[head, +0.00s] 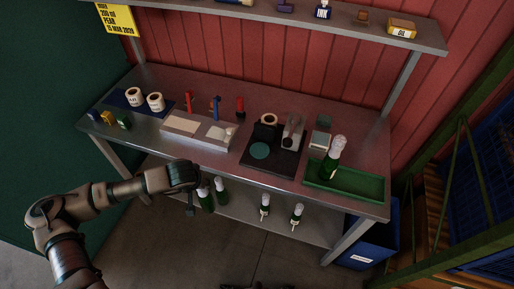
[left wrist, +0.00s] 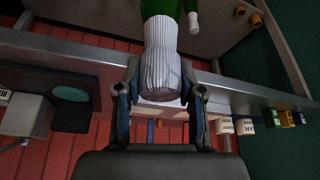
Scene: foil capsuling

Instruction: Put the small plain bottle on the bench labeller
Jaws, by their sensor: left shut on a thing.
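My left gripper (head: 193,186) is in front of the bench, left of centre and below its front edge. The left wrist view, upside down, shows its two fingers (left wrist: 163,105) shut on the white pleated top of a green bottle (left wrist: 163,65). The bottle's green body runs on beyond the frame. In the head view two green bottles with pale tops, one nearer (head: 206,200) and one just beyond (head: 221,193), show beside the gripper; I cannot tell which is held. The black unit with a round green pad and a roll, likely the bench labeller (head: 285,165), stands on the bench.
Two more bottles (head: 265,205) (head: 297,215) stand lower right under the bench. A green tray (head: 365,188) holds a foil-topped bottle. A pale grey device (head: 200,130) stands left of the black unit. The bench's front edge (left wrist: 235,85) lies beyond the held bottle.

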